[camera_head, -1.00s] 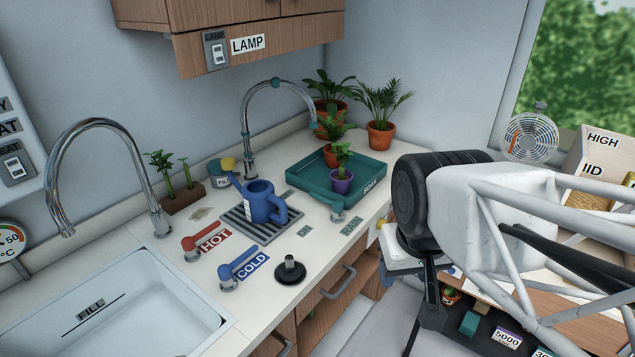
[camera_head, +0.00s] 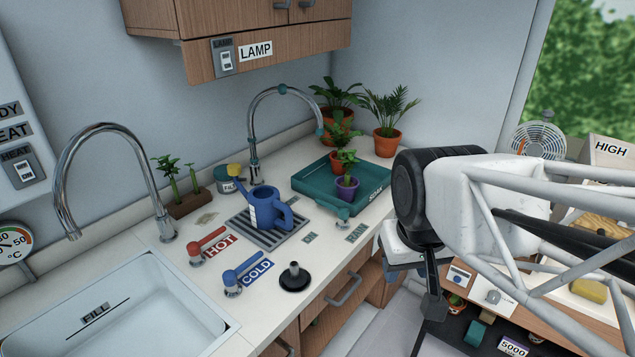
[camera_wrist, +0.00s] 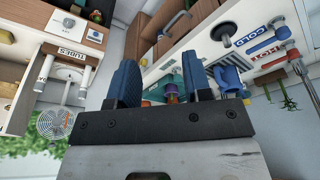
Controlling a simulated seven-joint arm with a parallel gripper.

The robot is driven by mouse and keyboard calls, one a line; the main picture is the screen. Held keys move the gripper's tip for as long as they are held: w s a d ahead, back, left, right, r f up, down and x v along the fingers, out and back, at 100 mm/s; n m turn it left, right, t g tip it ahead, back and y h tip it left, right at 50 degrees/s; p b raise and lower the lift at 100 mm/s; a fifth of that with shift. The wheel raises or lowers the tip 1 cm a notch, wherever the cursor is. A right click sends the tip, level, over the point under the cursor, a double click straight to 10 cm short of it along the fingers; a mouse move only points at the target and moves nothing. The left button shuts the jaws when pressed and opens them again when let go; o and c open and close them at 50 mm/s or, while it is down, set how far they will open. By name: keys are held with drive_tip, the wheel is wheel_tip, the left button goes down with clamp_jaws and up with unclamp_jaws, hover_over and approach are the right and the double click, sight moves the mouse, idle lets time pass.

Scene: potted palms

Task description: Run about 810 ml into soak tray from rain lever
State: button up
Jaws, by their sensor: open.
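The teal soak tray (camera_head: 300,183) sits at the back right of the counter, with a small plant in a purple pot (camera_head: 347,189) and other small potted plants in it. The rain lever (camera_head: 332,207) has a teal handle and stands in front of the tray, near the RAIN label (camera_head: 357,233). A chrome arched spout (camera_head: 250,125) with teal fittings rises behind the tray's left side, its end over the tray. No water shows from it. My gripper (camera_wrist: 160,82) is open and empty in the wrist view, its blue fingers apart. It is away from the lever, right of the counter.
A blue watering can (camera_head: 264,207) stands on a grate left of the lever. A fan (camera_head: 538,142) and desk are at right.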

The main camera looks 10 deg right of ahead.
drive_tip(key=w+n, duration=0.2)
drive_tip(key=w, duration=0.9)
drive_tip(key=n+g+h, duration=0.1)
drive_tip(key=n, duration=0.6)
hover_over(325, 202)
drive_tip(key=s+a, duration=0.1)
wheel_tip(325, 202, down, 12)
drive_tip(key=shift+s+a, duration=0.1)
drive_tip(key=shift+a, duration=0.05)
drive_tip(key=shift+w+d+f, duration=0.2)
drive_tip(key=shift+f, duration=1.1)
drive_tip(key=shift+w+d+f, duration=0.15)
drive_tip(key=shift+f, duration=1.1)
drive_tip(key=shift+w+d+f, duration=0.2)
drive_tip(key=shift+f, duration=1.1)
clamp_jaws()
